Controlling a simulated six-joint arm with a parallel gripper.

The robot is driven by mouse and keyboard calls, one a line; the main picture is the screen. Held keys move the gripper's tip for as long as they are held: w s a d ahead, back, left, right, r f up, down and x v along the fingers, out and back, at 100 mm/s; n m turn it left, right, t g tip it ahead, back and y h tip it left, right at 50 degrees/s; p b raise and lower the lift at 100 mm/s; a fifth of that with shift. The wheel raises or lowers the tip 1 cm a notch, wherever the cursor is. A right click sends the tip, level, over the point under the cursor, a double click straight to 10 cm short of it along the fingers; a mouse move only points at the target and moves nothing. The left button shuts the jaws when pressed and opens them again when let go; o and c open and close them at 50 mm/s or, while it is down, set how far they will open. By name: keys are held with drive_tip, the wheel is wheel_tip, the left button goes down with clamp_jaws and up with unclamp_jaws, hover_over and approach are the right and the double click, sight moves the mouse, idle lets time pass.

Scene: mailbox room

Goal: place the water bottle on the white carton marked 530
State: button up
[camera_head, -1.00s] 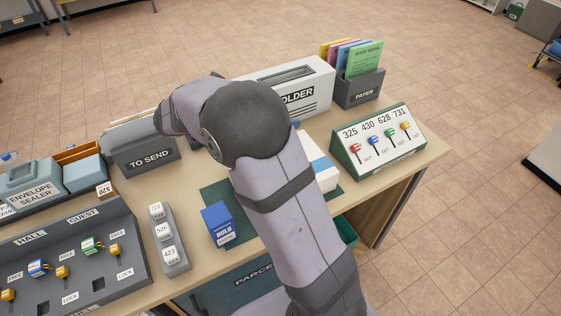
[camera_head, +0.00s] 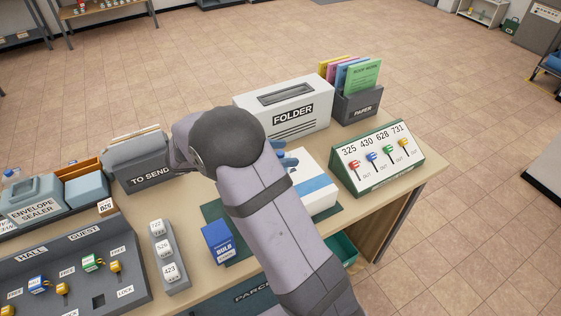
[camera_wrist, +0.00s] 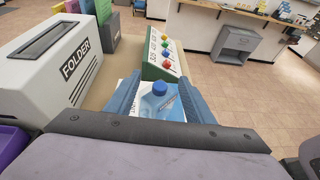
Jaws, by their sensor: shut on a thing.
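In the wrist view the water bottle (camera_wrist: 160,103), pale blue with a blue cap, is between the two blue fingers of my gripper (camera_wrist: 156,100), which is shut on it. In the head view a blue finger of my gripper (camera_head: 287,160) shows just past my arm, above the white carton's near-left part; the bottle is hidden there. The white carton (camera_head: 318,187) has a blue band and lies on the desk, partly behind my arm. Its number cannot be read. In the wrist view white carton surface shows beside and below the bottle; whether they touch I cannot tell.
The FOLDER box (camera_head: 300,113) stands behind the carton, and the green key stand (camera_head: 380,165) to its right. A blue bulb box (camera_head: 217,243) stands on the dark green mat (camera_head: 240,253) to the left. The TO SEND box (camera_head: 150,180) is further left.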

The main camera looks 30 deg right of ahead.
drive_tip(key=shift+f+p, duration=0.35)
drive_tip(key=shift+f, duration=1.4)
drive_tip(key=shift+f, duration=0.2)
drive_tip(key=o, duration=1.1)
drive_tip(key=shift+r, duration=0.25)
drive_tip(key=shift+a, duration=0.25)
drive_tip(key=b+v, duration=0.3)
drive_tip(key=v, duration=0.8)
drive_tip(key=shift+a+b, duration=0.25)
drive_tip(key=shift+b, duration=0.1)
